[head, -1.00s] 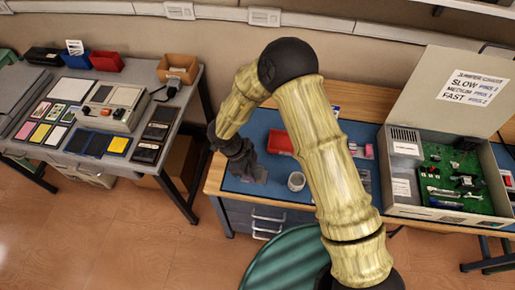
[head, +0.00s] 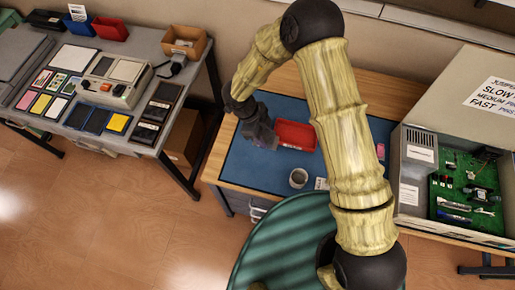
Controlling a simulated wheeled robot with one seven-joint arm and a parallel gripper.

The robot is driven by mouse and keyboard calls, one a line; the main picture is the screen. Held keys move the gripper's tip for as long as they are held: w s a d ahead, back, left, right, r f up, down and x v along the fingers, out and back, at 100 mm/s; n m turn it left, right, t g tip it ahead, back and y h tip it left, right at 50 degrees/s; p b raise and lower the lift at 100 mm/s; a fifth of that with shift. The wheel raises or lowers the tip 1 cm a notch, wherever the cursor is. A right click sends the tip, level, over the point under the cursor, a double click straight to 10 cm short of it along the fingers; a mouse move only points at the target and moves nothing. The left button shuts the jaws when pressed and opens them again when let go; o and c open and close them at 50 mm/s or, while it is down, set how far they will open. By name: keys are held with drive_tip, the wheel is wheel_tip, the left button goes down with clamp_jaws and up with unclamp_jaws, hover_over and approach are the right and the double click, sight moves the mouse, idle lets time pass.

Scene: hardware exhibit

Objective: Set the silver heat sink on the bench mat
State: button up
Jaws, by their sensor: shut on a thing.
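My gripper (head: 252,115) is a dark, small shape at the end of my arm, over the back left part of the blue bench mat (head: 245,165). It is shut on a small grey block (head: 264,133), which I take to be the silver heat sink. The fingertips and fins are too small to make out. The block is seen against the blue mat, left of a red tray (head: 295,136). I cannot tell whether it touches the mat or hangs just above it.
A small cup (head: 298,178) stands on the mat near the front. My arm hides the middle of the bench. An open grey case (head: 408,185) with a green board stands at right. Another table (head: 95,140) with coloured pads is at left.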

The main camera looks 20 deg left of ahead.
drive_tip(key=shift+s+f, duration=0.1)
drive_tip(key=shift+f, duration=0.35)
wheel_tip(320, 180, down, 5)
drive_tip(key=shift+r+p, duration=0.1)
drive_tip(key=shift+p, duration=0.7)
drive_tip(key=shift+f+p, duration=0.6)
drive_tip(key=shift+f, duration=1.55)
drive_tip(key=shift+f, duration=0.15)
drive_tip(key=o, duration=0.5)
